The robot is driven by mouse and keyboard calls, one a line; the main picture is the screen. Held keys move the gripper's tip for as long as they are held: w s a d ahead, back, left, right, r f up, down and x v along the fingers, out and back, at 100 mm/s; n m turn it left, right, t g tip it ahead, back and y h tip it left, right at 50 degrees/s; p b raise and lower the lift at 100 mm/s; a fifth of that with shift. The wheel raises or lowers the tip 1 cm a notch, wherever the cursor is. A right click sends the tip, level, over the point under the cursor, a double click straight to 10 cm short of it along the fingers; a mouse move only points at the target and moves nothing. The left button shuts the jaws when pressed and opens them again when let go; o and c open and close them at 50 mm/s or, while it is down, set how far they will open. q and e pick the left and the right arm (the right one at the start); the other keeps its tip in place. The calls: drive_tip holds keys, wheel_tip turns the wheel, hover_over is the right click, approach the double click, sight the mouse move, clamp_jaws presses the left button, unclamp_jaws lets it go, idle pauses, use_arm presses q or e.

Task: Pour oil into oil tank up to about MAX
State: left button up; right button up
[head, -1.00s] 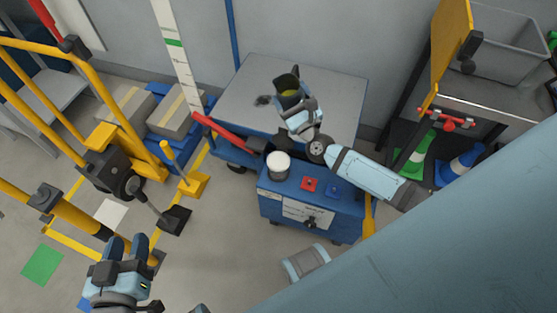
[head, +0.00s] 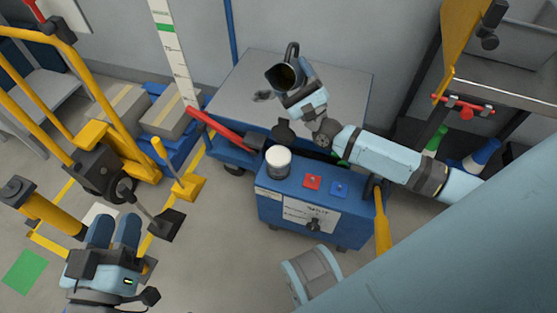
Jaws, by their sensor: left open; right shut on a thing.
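A dark jug (head: 283,78) with a looped handle is held by my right gripper (head: 298,92) above the grey top of the blue cart. Its open mouth shows a dark inside with a little yellow-brown. A white-topped cylinder (head: 278,161), which looks like the oil tank, stands on the blue unit at the cart's near end. The jug is behind it and apart from it. I cannot make out a MAX mark or an oil level. My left gripper (head: 113,229) is open and empty at the lower left, far from both.
The blue unit (head: 335,220) has a red and a blue button on top. A red bar (head: 222,133) sticks out at the cart's left. Yellow rails (head: 70,80) and boxes (head: 170,118) stand at left. A grey cylinder (head: 312,272) is on the floor in front.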

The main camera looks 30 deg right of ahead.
drive_tip(key=n+y+b, duration=0.2)
drive_tip(key=n, duration=0.1)
drive_tip(key=shift+f+y, duration=0.2)
drive_tip(key=shift+y, duration=0.2)
use_arm(q)
drive_tip(key=shift+w+a+f+m+g+b, duration=0.1)
drive_tip(key=shift+f+m+g+b, duration=0.15)
drive_tip(key=shift+f, duration=0.4)
drive_tip(key=shift+w+d+f+m+g+b, duration=0.15)
drive_tip(key=shift+f+b, duration=0.1)
drive_tip(key=shift+f, duration=0.4)
drive_tip(key=shift+w+a+f+m+g+b, duration=0.15)
drive_tip(key=shift+f+m+g+b, duration=0.1)
drive_tip(key=shift+f, duration=0.4)
use_arm(e)
drive_tip(key=shift+n+g+y, duration=0.4)
drive_tip(key=shift+n+y, duration=0.5)
use_arm(q)
drive_tip(key=shift+w+a+m+b, duration=0.15)
drive_tip(key=shift+m+b, duration=0.1)
drive_tip(key=shift+b, duration=0.15)
use_arm(e)
drive_tip(key=shift+s+a+f+n+y, duration=0.1)
drive_tip(key=shift+n+y, duration=0.3)
drive_tip(key=shift+n, duration=0.3)
use_arm(q)
drive_tip(key=shift+t, duration=0.25)
use_arm(e)
drive_tip(key=shift+g, duration=0.3)
